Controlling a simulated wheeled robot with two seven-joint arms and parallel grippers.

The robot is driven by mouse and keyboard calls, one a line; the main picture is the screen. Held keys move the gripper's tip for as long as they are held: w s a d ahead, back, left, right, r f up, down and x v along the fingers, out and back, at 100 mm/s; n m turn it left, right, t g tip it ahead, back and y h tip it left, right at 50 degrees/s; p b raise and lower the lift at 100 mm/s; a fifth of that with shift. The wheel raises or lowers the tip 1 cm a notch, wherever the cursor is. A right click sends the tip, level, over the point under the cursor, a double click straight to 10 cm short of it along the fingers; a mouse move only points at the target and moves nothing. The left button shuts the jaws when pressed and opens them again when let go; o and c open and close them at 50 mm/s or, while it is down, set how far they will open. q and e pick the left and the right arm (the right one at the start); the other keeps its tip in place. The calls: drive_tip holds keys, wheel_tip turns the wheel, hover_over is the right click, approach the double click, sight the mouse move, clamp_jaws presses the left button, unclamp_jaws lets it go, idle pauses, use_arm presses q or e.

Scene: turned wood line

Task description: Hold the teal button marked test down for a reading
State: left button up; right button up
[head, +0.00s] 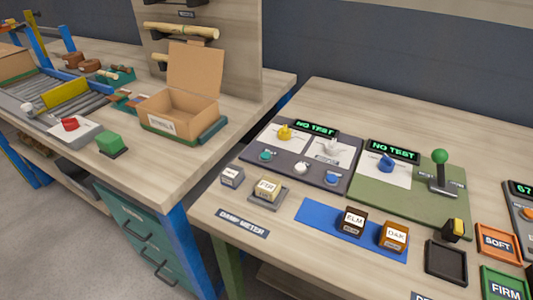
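A small teal button (266,155) sits at the front left of a dark panel (283,178) on the right-hand bench. Its marking is too small to read. A white button (301,168) and a blue button (332,178) stand in the same row. A yellow knob (285,132) and a white knob (332,147) are behind them. The panel's display (316,128) reads "NO TEST" in green. Nothing touches the teal button. Neither of my grippers is in view.
A green panel (425,203) to the right has a blue knob, a green-topped lever (440,165) and another "NO TEST" display. In front are a grey block (232,176), a FIR block (268,188) on a plate, and ELM and OAK blocks on a blue mat (318,215). Trays stand right.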

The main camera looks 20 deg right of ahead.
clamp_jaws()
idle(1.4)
